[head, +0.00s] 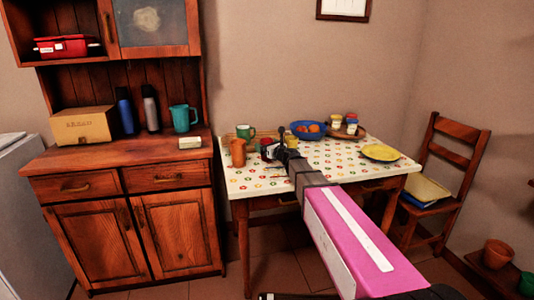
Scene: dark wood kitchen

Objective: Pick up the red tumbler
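A small dark red cup (266,145), likely the red tumbler, stands on the table with the flower-dotted white top (240,182). It is partly hidden by my gripper (272,153). My arm reaches over the table from the lower right, and my gripper is at or just in front of the red cup. I cannot tell whether they touch. The fingers are dark and too small to show whether they are open or shut. An orange-brown tumbler (238,152) stands just left of it.
A green mug (245,132) stands behind, and a small yellow cup (291,141) is close right. A blue bowl (307,131) with orange fruit, a tray with jars (352,127) and a yellow plate (381,153) are further right. A wooden cabinet (125,215) stands left, a chair (447,170) right.

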